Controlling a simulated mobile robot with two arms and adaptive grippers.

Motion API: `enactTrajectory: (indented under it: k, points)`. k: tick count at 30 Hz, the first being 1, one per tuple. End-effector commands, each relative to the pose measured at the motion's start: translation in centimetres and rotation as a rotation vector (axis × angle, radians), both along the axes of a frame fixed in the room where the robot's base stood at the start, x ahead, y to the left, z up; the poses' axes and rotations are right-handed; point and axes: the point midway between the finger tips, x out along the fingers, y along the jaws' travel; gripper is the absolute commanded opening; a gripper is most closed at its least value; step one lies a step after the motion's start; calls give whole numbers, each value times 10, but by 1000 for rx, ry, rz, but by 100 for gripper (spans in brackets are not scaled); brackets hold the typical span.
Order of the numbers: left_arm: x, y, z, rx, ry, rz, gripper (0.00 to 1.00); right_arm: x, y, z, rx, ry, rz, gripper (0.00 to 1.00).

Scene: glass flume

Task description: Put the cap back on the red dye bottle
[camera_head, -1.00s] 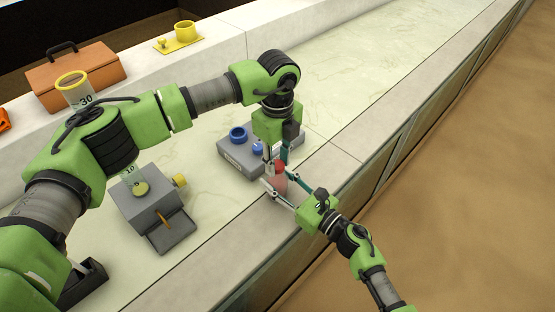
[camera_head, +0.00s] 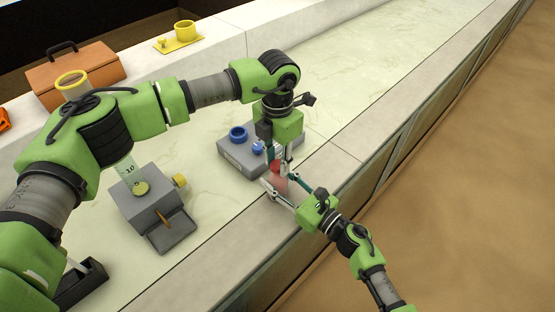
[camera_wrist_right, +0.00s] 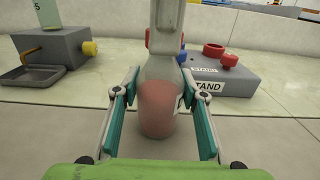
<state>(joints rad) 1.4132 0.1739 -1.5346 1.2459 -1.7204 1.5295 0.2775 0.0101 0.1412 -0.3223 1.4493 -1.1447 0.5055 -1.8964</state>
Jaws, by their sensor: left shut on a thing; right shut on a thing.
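The red dye bottle (camera_wrist_right: 157,105) stands upright on the pale ledge, clear with red liquid inside. It also shows in the head view (camera_head: 279,184). My right gripper (camera_head: 279,189) is shut on it, one finger at each side. My left gripper (camera_head: 277,160) points down from above, shut on the red cap (camera_head: 275,167) at the bottle's top. In the right wrist view a left finger (camera_wrist_right: 164,35) hides most of the cap and bottle mouth. I cannot tell whether the cap is seated on the neck.
A grey block with a tray (camera_head: 150,205) is at left.

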Motion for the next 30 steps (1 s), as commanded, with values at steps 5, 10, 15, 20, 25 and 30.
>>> enactTrajectory:
  k: [5, 10, 15, 20, 25, 30]
  points:
    - [0, 0, 0, 1, -1, -317, 1, 0, 0, 0, -1, 1, 0, 0]
    - [1, 0, 0, 1, -2, -621, 1, 0, 0, 0, -1, 1, 0, 0]
    - [1, 0, 0, 0, -1, -924, 1, 0, 0, 0, -1, 1, 0, 0]
    - [1, 0, -1, 1, 0, -1210, 1, 0, 0, 0, -1, 1, 0, 0]
    - [1, 1, -1, 1, -1, -1510, 1, 0, 0, 0, -1, 1, 0, 0]
    - [1, 0, -1, 1, -1, -1680, 1, 0, 0, 0, -1, 1, 0, 0]
